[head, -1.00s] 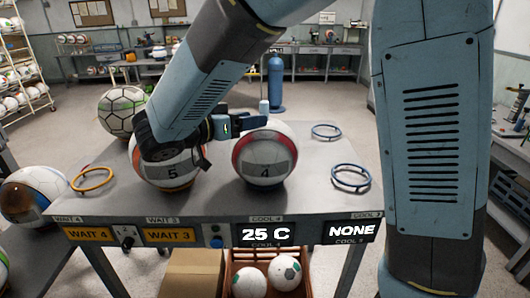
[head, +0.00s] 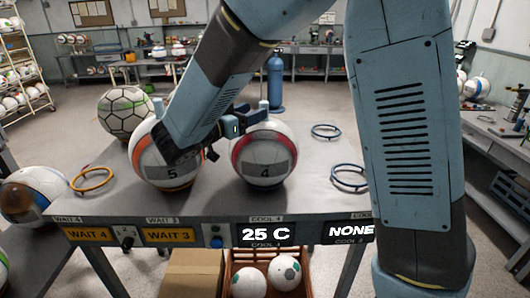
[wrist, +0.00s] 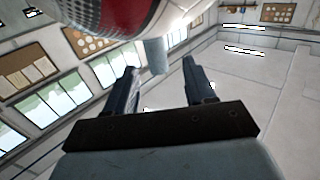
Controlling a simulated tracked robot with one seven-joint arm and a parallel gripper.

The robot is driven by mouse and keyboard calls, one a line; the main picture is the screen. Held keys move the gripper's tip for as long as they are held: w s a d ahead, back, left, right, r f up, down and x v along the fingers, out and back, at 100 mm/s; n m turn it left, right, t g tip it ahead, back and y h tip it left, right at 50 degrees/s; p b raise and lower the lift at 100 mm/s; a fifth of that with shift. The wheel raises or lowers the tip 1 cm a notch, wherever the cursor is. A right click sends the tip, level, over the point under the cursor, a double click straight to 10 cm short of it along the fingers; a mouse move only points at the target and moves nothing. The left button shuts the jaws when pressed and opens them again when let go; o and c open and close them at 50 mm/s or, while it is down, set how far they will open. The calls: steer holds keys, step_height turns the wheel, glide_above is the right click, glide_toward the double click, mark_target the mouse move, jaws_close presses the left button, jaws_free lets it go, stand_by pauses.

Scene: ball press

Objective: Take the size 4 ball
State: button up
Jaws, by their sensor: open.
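The size 4 ball (head: 264,168), white with a red band and a "4" on a grey patch, sits on the grey table. My gripper (head: 255,116) is at its upper left edge in the head view, and I cannot tell there whether it touches. A ball with a red and dark band (wrist: 115,14), seemingly the size 4 ball, fills the top of that view, beyond the fingertips.
The size 5 ball (head: 165,172), with an orange band, stands left of it, partly behind my arm. A green-lined ball (head: 124,112) is behind. An orange ring (head: 91,180) and blue rings (head: 349,179) lie on the table (head: 220,203). Signs read "25 C" and "NONE".

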steer(key=shift+x, duration=2.6)
steer(key=shift+s+d, duration=0.1)
steer(key=shift+c, duration=0.3)
jaws_close()
